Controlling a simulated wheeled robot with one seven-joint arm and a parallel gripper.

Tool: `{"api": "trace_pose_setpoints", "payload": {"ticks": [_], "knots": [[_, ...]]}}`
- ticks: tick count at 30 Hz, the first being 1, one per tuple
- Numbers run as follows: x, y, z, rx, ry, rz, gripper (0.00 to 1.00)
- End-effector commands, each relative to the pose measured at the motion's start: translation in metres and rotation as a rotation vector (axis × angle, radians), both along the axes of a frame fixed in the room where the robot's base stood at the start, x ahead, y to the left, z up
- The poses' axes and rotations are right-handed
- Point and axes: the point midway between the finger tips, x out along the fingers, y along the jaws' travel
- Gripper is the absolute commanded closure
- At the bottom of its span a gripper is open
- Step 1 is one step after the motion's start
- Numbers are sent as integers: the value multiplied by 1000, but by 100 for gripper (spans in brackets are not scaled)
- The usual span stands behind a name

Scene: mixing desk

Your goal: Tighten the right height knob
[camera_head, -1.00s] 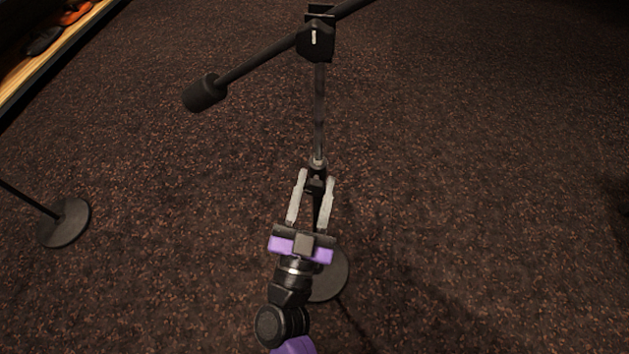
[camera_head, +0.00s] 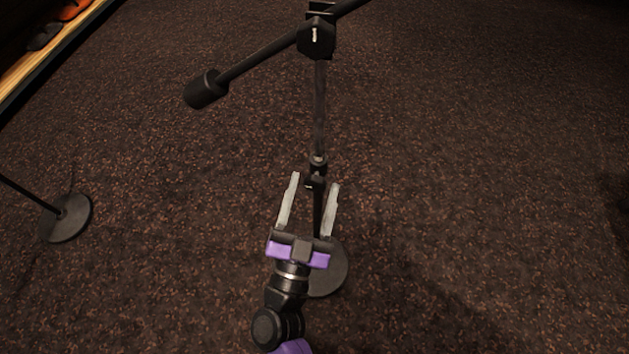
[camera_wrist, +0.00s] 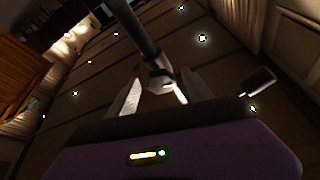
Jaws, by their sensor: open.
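A black microphone stand (camera_head: 319,110) rises from a round base (camera_head: 327,272) on the carpet. Its height knob (camera_head: 314,183) is a small dark part on the pole just below the collar (camera_head: 318,162). My gripper (camera_head: 315,180) is open, with its two pale fingers on either side of the pole around the knob's level. Nothing is gripped. In the wrist view, the stand's pole (camera_wrist: 140,30) comes down to a pale-lit clamp (camera_wrist: 160,80) between the fingers. I cannot tell whether either finger touches it.
Another stand's round base (camera_head: 66,218) is at the left. A wooden shelf edge (camera_head: 45,62) runs along the upper left. The carpet to the right is clear.

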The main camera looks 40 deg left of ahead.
Motion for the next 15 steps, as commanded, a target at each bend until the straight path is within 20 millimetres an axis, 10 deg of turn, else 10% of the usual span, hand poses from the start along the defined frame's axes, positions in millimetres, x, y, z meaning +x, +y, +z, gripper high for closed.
{"api": "trace_pose_setpoints", "payload": {"ticks": [15], "knots": [[-52, -24, -23, 0, 0, 0, 41]]}}
